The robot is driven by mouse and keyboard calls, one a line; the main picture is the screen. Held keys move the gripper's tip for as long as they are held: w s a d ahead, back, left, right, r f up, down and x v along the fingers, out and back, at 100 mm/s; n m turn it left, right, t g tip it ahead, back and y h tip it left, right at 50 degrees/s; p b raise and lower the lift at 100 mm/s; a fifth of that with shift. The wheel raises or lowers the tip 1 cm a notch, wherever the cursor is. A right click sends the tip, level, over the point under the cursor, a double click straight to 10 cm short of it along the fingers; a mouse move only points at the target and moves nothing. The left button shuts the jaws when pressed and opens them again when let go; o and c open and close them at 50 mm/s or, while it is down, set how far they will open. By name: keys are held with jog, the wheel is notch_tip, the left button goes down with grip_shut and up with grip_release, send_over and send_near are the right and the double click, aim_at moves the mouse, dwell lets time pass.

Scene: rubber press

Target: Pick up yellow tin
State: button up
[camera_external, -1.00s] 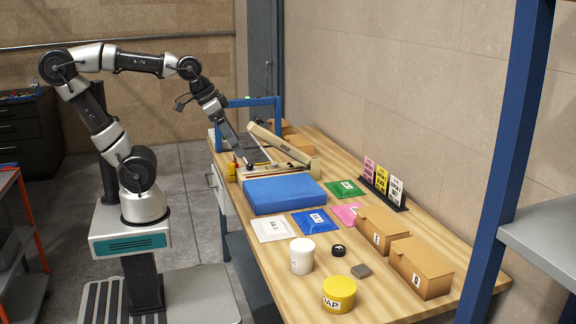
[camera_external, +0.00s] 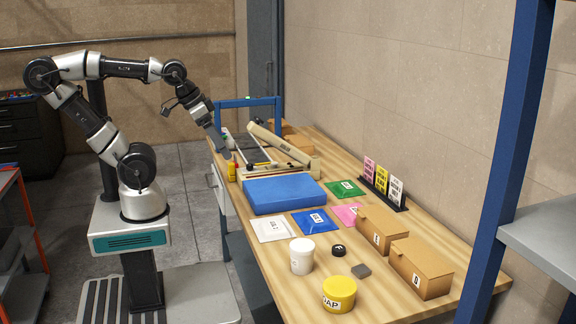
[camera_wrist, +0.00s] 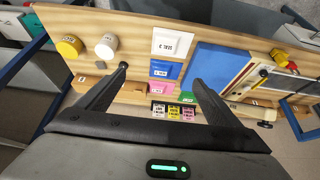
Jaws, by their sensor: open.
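The yellow tin (camera_external: 339,294) is a round tub with a white label, standing upright near the front end of the wooden table. It also shows at the upper left of the wrist view (camera_wrist: 69,46). My gripper (camera_external: 226,154) is at the table's far left, beside the press and well away from the tin. In the wrist view my gripper (camera_wrist: 160,75) has its two fingers spread wide with nothing between them, and the tin lies outside the left finger.
Cardboard boxes (camera_external: 421,267) line the right. A blue slab (camera_external: 284,195), coloured packets and the press (camera_external: 277,153) lie farther back. A blue post (camera_external: 502,160) rises at right.

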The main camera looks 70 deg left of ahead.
jog(key=w+a+f+m+y+b, duration=0.1)
jog(key=w+a+b, duration=0.25)
jog(key=w, duration=0.55)
jog(key=m+g+h+b, duration=0.2)
jog(key=m+h+b, duration=0.1)
jog(key=m, duration=0.2)
send_over(336, 280)
jog(key=s+a, duration=0.3)
jog(key=s, duration=0.2)
notch_tip(336, 280, down, 14)
jog(key=x, duration=0.7)
jog(key=d+x, duration=0.1)
jog(key=x, duration=0.3)
jog(key=shift+f, duration=0.1)
jog(key=shift+a+x, duration=0.2)
jog(key=shift+x, duration=2.55)
jog(key=shift+w, duration=0.1)
jog(key=c, duration=1.3)
jog(key=shift+c, duration=1)
